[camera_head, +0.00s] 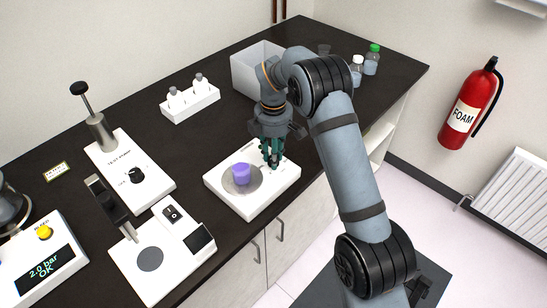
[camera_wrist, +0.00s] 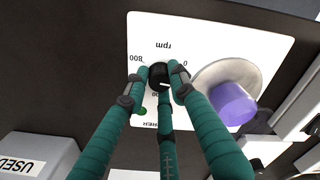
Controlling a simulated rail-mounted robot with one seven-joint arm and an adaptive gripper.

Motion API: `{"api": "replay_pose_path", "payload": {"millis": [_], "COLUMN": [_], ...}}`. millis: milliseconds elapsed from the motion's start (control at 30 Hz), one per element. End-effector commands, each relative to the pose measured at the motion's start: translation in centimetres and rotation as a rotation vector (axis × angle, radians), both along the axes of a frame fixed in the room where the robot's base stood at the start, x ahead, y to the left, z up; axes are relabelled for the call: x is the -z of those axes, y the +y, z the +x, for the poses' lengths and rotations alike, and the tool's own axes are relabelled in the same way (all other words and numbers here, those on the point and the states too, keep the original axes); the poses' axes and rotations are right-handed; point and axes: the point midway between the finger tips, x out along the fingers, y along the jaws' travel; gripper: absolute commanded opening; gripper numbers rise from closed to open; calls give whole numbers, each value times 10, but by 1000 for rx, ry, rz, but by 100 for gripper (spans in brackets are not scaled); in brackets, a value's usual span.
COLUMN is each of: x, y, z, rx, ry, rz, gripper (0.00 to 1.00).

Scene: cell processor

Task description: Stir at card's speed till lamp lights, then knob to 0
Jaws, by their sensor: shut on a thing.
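The white stirrer (camera_head: 229,201) stands near the bench's front edge, a cup of purple liquid (camera_head: 241,174) on its round plate. The cup also shows in the wrist view (camera_wrist: 233,103). My three-fingered gripper (camera_head: 273,160) is over the stirrer's right end. In the wrist view its fingers are shut around the black knob (camera_wrist: 159,74). The dial, seen upside down, reads rpm with 0 and 800. The knob's white mark points down in the picture, towards a partly hidden number. A green lamp (camera_wrist: 141,111) is beside a finger; I cannot tell if it is lit.
A small yellow-edged card (camera_head: 55,171), unreadable here, lies at the back left. A press-like device (camera_head: 130,172) and a balance-like unit (camera_head: 150,259) stand left. A white bottle rack (camera_head: 190,104) and an open white bin (camera_head: 257,70) are behind. Dark bench lies bare between them.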

Motion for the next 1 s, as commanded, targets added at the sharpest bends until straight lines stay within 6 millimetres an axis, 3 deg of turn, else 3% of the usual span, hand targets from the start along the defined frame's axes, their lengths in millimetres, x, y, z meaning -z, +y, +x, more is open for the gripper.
{"api": "replay_pose_path", "payload": {"millis": [1000], "x": [2], "y": [2], "z": [0], "rx": [964], "ry": [1], "rz": [1], "gripper": [0]}}
